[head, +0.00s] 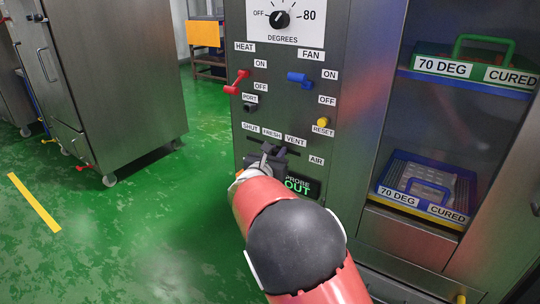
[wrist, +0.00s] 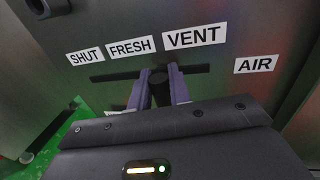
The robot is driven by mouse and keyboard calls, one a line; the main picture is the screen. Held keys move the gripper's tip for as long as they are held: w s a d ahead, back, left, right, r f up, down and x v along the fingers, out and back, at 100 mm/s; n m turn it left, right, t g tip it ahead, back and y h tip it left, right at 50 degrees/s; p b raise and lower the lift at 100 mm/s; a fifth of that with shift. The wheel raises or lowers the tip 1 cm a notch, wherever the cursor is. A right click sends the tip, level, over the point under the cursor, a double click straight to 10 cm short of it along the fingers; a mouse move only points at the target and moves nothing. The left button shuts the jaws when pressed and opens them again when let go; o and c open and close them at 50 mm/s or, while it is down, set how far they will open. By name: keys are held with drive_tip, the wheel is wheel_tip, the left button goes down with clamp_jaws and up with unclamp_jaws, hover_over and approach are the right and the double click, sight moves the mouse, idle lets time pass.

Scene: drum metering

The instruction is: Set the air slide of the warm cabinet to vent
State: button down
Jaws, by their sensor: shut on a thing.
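The air slide (wrist: 160,88) is a dark knob on a horizontal slot, labelled AIR (wrist: 256,65), on the warm cabinet's grey panel (head: 270,115). Above the slot are the labels SHUT (wrist: 85,57), FRESH (wrist: 131,47) and VENT (wrist: 195,36), left to right. My gripper (wrist: 163,88) is shut on the knob, one finger on each side. In the wrist view the knob sits right of the slot's middle, between FRESH and VENT.
Above are the red heat lever (head: 238,81), blue fan lever (head: 299,78), yellow reset button (head: 323,122) and degrees dial (head: 279,19). A PROBE OUT display (head: 301,186) is just below my gripper. Trays stand behind the door at right. Green floor is open at left.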

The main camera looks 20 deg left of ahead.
drive_tip(key=d, duration=0.2)
drive_tip(key=s+d+b, duration=0.1)
drive_tip(key=d, duration=0.1)
drive_tip(key=shift+f, duration=0.15)
drive_tip(key=c, duration=1.3)
unclamp_jaws()
drive_tip(key=shift+d, duration=0.15)
drive_tip(key=shift+s, duration=0.3)
approach(294, 150)
drive_tip(key=shift+s, duration=1.15)
